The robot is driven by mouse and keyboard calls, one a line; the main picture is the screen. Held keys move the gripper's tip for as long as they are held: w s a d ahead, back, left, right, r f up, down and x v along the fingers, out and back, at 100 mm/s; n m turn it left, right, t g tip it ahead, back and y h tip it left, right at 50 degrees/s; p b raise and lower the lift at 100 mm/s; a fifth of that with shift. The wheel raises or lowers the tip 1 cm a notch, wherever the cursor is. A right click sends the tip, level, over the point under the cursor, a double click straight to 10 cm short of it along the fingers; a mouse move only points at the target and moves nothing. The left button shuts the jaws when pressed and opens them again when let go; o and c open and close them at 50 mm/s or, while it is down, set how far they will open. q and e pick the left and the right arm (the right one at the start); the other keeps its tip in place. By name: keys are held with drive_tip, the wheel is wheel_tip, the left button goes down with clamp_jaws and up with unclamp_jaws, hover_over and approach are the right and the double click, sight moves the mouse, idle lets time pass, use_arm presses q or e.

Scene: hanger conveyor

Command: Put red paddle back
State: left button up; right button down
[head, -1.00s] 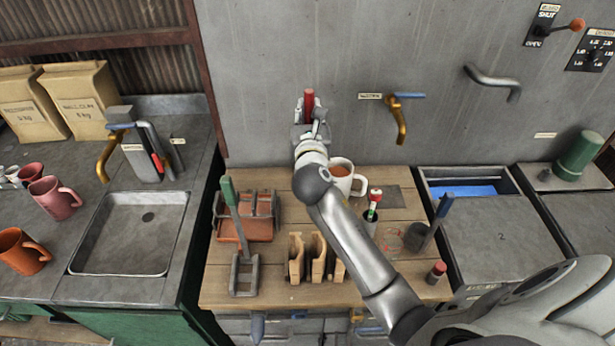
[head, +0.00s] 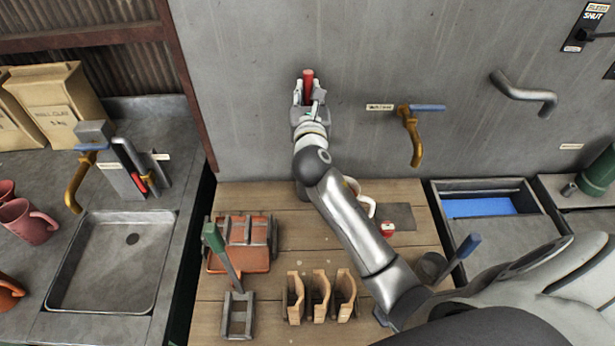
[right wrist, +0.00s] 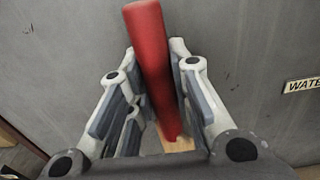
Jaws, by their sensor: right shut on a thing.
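The red paddle's handle (head: 308,84) stands roughly upright in my right gripper (head: 309,100), in front of the grey wall and beyond the back of the wooden table. In the right wrist view the red handle (right wrist: 152,62) leans a little between the fingers, with pale wood (right wrist: 178,144) showing at its lower end. The fingers are shut on it. The paddle's lower part is hidden by my gripper and arm. A wooden slotted holder (head: 320,302) with several upright pieces stands near the table's front. My left gripper is not in view.
A terracotta tray in a metal rack (head: 245,258) and a green-handled tool (head: 213,238) stand left of the holder. My right arm partly hides a white mug (head: 368,205). A yellow tap (head: 415,140) juts from the wall. A blue-handled tool (head: 467,246) stands at right.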

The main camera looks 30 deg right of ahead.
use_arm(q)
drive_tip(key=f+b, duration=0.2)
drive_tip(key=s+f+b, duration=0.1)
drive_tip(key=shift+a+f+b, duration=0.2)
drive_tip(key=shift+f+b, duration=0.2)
use_arm(e)
wheel_tip(320, 180, down, 17)
drive_tip(key=shift+s+a+f, duration=0.15)
drive_tip(key=shift+s+a, duration=0.05)
drive_tip(key=shift+s, duration=0.15)
drive_tip(key=shift+f, duration=0.15)
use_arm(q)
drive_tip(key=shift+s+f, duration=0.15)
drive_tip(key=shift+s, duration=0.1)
use_arm(e)
drive_tip(key=c, duration=1.3)
unclamp_jaws()
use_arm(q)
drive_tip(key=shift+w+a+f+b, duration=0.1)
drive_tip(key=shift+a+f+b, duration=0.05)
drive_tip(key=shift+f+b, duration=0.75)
use_arm(e)
drive_tip(key=v, duration=1.2)
drive_tip(key=shift+s, duration=0.1)
